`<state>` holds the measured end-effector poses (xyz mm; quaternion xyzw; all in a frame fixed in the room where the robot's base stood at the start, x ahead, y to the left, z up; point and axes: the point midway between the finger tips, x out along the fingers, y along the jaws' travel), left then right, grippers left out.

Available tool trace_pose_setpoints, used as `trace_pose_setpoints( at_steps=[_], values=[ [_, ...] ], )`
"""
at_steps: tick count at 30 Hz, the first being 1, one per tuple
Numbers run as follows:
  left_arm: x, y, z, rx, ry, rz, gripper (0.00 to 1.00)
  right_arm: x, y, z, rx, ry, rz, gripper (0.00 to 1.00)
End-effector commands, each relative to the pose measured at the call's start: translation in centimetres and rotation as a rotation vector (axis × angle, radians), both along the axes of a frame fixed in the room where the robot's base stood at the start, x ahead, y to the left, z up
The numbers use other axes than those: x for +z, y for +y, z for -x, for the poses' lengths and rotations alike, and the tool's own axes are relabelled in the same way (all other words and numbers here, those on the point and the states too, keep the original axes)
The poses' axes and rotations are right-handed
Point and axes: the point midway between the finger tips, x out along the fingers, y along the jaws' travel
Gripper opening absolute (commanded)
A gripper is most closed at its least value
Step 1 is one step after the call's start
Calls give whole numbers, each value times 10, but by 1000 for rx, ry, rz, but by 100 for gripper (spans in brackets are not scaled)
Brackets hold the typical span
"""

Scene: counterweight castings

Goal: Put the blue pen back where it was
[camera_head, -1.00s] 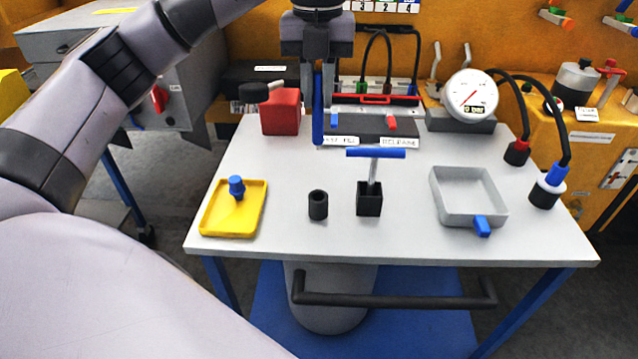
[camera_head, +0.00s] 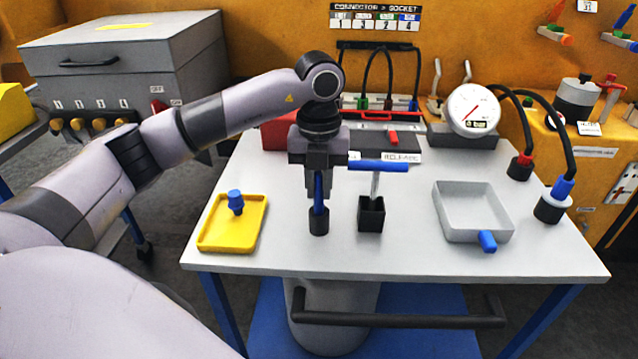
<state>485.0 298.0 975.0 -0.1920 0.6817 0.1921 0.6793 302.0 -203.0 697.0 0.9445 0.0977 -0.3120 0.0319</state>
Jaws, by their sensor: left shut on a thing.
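The blue pen (camera_head: 319,193) is upright between the fingers of my left gripper (camera_head: 319,196), which is shut on it. The gripper points straight down over the table. The pen's lower end meets the mouth of the small round black holder (camera_head: 319,224). I cannot tell how far it reaches inside, because the fingers and the rim hide part of it. My right gripper is not in view.
A square black holder (camera_head: 371,216) with a blue T-handle (camera_head: 378,166) stands close on the right. A yellow tray (camera_head: 222,241) with a blue plug (camera_head: 236,201) lies left. A grey tray (camera_head: 448,229) and a gauge (camera_head: 472,109) are right. The table front is clear.

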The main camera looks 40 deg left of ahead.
Motion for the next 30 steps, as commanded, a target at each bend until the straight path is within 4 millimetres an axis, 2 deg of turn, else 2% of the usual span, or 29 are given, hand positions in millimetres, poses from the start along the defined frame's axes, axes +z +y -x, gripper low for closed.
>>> trace_pose_setpoints(
  at_steps=[11,12,14,23,26,30],
  values=[
    [-7,0,0,0,-1,0,0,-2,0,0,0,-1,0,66],
    [-6,0,0,0,-1,0,25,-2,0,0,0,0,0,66],
    [-6,0,0,0,-1,0,44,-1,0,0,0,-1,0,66],
    [-5,0,0,0,-1,0,44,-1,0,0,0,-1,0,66],
    [1,0,-1,0,-3,2,44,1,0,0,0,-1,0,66],
    [22,-1,-1,0,-7,3,44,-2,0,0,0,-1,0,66]
  ],
)
